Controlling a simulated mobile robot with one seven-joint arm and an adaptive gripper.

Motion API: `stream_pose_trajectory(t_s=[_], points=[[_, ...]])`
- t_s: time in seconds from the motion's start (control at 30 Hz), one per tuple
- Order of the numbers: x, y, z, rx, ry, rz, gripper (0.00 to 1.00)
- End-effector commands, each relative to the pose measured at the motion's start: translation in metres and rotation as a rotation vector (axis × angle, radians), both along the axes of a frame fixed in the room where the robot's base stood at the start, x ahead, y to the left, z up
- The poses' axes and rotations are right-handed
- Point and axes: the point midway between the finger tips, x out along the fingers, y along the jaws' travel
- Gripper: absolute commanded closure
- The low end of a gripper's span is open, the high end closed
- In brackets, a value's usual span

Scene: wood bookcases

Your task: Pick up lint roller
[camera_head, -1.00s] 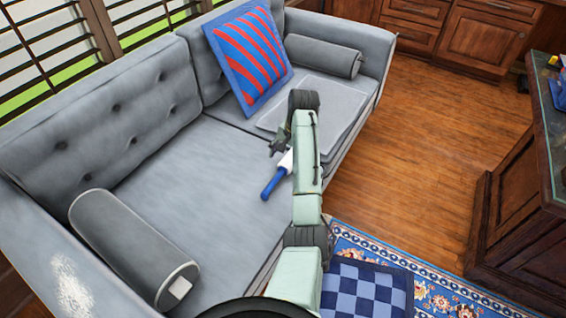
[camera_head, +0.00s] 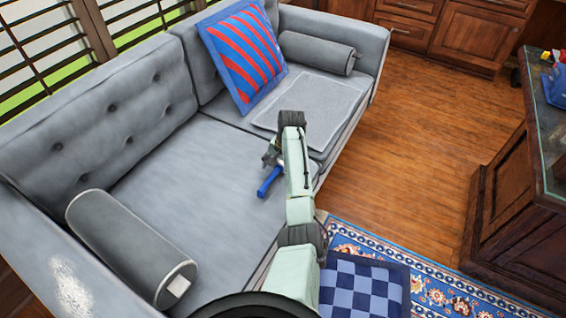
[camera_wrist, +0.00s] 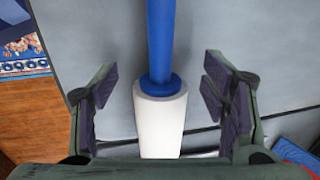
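The lint roller lies on the grey sofa seat (camera_head: 190,190). Its blue handle (camera_head: 268,182) shows in the head view, while its white roll is mostly hidden behind my gripper and arm. In the wrist view the blue handle (camera_wrist: 160,40) points up the picture and the white roll (camera_wrist: 161,125) is below it. My gripper (camera_wrist: 160,103) is open, with one finger on each side of the white roll and a gap on both sides. In the head view my gripper (camera_head: 271,156) is low over the seat at the roller.
A red-and-blue striped pillow (camera_head: 243,52) leans on the backrest. A grey folded cloth (camera_head: 310,108) lies beyond my gripper. Grey bolsters lie at the far end (camera_head: 318,53) and near end (camera_head: 130,248). A dark wood desk (camera_head: 520,190) stands at right.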

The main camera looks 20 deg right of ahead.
Motion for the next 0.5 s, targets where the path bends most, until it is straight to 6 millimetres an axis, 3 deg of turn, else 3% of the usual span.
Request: stream_pose_trajectory(t_s=[0.5], points=[[0.0000, -0.0001, 0.0003, 0.000, 0.000, 0.000, 0.68]])
